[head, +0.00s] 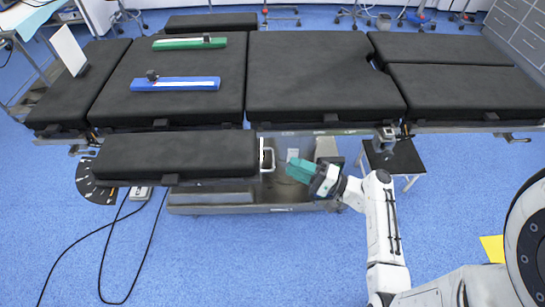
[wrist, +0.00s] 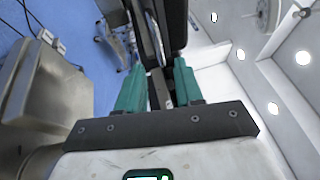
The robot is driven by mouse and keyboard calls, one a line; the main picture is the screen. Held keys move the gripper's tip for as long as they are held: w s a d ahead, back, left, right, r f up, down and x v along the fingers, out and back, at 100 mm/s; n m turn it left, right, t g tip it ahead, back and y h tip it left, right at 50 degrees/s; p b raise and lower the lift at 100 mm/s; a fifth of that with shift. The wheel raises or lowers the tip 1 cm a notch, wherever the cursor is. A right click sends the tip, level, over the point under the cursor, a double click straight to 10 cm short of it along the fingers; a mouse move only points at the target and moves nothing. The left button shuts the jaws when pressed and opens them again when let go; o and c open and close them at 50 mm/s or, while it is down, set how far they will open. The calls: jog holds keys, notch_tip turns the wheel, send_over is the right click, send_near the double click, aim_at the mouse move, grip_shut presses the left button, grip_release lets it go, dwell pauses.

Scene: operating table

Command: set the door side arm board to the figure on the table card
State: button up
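The near arm board (head: 180,152) is a long black pad along the near side of the operating table (head: 320,75), lying about parallel to it. A pale D-shaped handle (head: 269,158) is at its right end. A dark fan-shaped dial (head: 92,188) with white marks shows under its left end; its figures are too small to read. A white card (head: 69,49) stands on the table's left end; I cannot read it. My gripper (head: 300,169), with teal fingers, is right of the handle, apart from it. In the wrist view its fingers (wrist: 158,85) are apart, with dark edges beyond.
A blue strip (head: 175,84) and a green strip (head: 190,43) lie on the table pads. Another black board (head: 212,22) is at the far side. A black-topped stool (head: 393,157) stands right of my gripper. Cables (head: 108,250) lie on the blue floor at left.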

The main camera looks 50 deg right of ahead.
aim_at(273, 157)
jog(key=x, duration=0.7)
jog(key=shift+w+a, duration=0.1)
jog(key=shift+w, duration=0.25)
jog(key=shift+p, duration=0.3)
jog(key=c, duration=0.6)
jog(key=shift+r, duration=0.1)
grip_shut()
